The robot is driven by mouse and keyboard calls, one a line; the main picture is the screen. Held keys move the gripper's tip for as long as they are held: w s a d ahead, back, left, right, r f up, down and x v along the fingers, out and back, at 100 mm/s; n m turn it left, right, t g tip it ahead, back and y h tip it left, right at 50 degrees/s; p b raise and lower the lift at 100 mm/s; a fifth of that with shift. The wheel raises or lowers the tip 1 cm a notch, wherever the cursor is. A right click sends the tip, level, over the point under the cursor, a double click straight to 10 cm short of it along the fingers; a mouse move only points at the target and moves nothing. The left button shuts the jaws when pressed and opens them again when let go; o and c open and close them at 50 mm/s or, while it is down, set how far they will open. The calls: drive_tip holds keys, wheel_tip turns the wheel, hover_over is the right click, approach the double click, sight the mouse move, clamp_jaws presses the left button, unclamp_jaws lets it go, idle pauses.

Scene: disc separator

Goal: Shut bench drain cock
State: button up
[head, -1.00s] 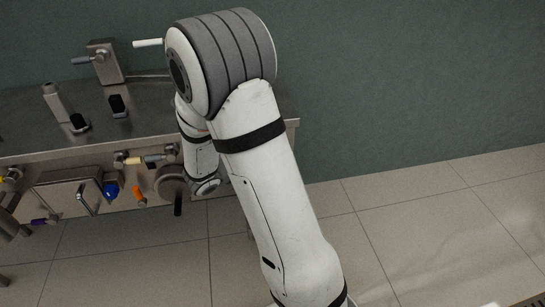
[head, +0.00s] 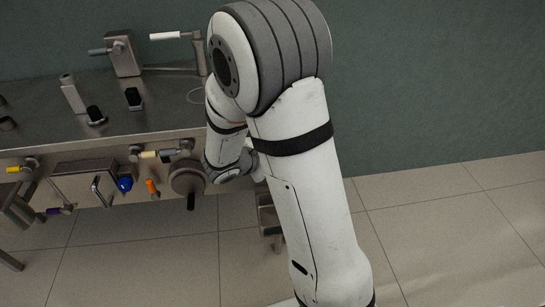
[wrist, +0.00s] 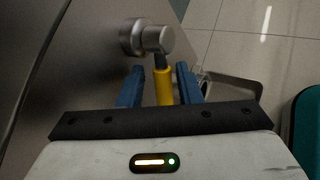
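In the wrist view, a metal cock body (wrist: 150,38) sticks out from a steel panel. A yellow lever (wrist: 164,86) extends from it toward my gripper. My gripper (wrist: 160,82) has two blue fingers, one on each side of the yellow lever. Narrow gaps show beside the lever, closer on the right finger, so the fingers look open around it. In the head view, my gripper is hidden behind my arm, near the right end of the bench (head: 60,131). No label shows which cock is the drain cock.
On the bench front are a yellow-handled cock (head: 14,169), a cream-handled cock (head: 149,154), a blue knob (head: 125,184), an orange handle (head: 150,187) and a round cover (head: 187,177). A white lever (head: 165,36) stands above the bench. Tiled floor (head: 450,220) right is clear.

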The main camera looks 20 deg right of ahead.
drive_tip(key=shift+o, duration=0.9)
drive_tip(key=shift+f, duration=0.1)
drive_tip(key=p+v, duration=0.2)
drive_tip(key=v, duration=0.6)
drive_tip(key=shift+c, duration=0.4)
